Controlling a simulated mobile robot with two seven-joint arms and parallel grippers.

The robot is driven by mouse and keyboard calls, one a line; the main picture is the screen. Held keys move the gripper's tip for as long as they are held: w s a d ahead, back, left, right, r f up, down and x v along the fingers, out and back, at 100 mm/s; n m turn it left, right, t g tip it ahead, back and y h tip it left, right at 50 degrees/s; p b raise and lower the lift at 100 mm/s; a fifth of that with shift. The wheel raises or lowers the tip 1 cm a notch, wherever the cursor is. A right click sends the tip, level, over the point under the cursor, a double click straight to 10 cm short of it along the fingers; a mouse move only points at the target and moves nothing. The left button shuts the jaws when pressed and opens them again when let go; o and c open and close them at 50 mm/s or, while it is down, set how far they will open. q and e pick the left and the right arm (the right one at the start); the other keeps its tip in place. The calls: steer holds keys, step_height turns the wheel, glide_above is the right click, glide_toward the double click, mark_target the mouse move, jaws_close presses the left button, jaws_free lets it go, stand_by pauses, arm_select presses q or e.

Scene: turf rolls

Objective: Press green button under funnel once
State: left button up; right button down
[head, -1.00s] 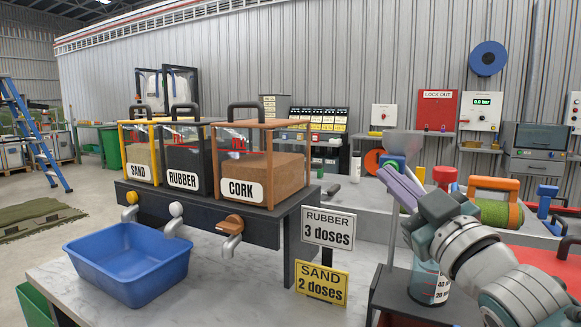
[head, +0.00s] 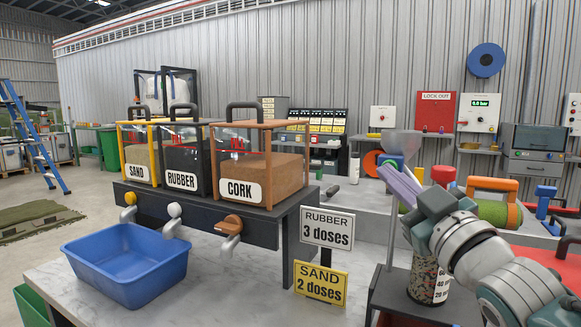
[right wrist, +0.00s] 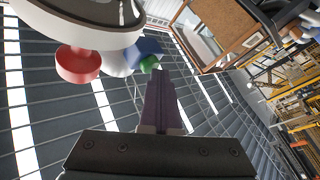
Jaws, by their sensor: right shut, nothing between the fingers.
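The grey funnel (head: 402,143) stands at the right of the head view, above a blue block (head: 396,160). In the right wrist view the green button (right wrist: 149,64) sticks out below the blue block (right wrist: 146,48); the head view does not show it clearly. My right gripper (head: 388,171) is shut and empty, its purple fingers pointing up-left at the block. In the right wrist view its fingertips (right wrist: 158,72) are right beside the green button; I cannot tell whether they touch it. A clear measuring cup (head: 430,284) below the funnel holds multicoloured granules. My left gripper is not in view.
A red knob (head: 443,175) is close to my right gripper. Sand, rubber and cork bins (head: 258,175) stand on a dark rack with taps.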

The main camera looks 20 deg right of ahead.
stand_by(0.5)
steer(key=shift+s+a+p, duration=0.5)
steer(key=shift+s+a, duration=0.1)
steer(key=shift+a, duration=0.05)
steer(key=s+a+p, duration=0.2)
steer(key=s+a, duration=0.1)
steer(key=a, duration=0.1)
steer(key=shift+s, duration=0.15)
stand_by(0.5)
